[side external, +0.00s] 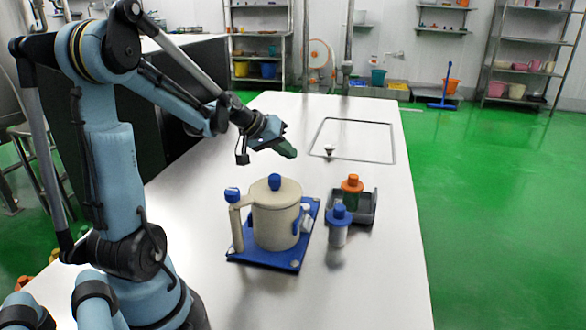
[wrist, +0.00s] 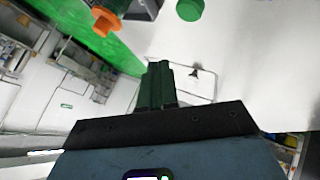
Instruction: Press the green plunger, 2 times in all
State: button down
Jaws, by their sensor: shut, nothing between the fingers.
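A round green top (wrist: 190,9), which looks like the green plunger, shows at the upper edge of the wrist view, partly cut off. I cannot clearly match it to a green top in the side view. My gripper (side external: 289,152) is shut and empty, with dark green fingers. It hangs in the air above the table, beyond the beige pot (side external: 277,215). In the wrist view my gripper's fingertips (wrist: 157,68) point away from the green top, with a clear gap between them.
The pot has blue knobs and stands on a blue board (side external: 265,256). A blue-topped bottle (side external: 338,226) stands beside a dark tray (side external: 367,211) with an orange-topped container (side external: 352,184). A small funnel-like item (side external: 329,150) stands farther back. The front right of the table is clear.

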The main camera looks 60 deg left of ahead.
jog(key=shift+r, duration=0.1)
dwell(0.7)
notch_tip(320, 180, up, 4)
jog(key=shift+f, duration=0.15)
jog(key=shift+f, duration=0.1)
dwell(0.3)
jog(key=shift+f, duration=4.35)
jog(key=shift+f, duration=0.4)
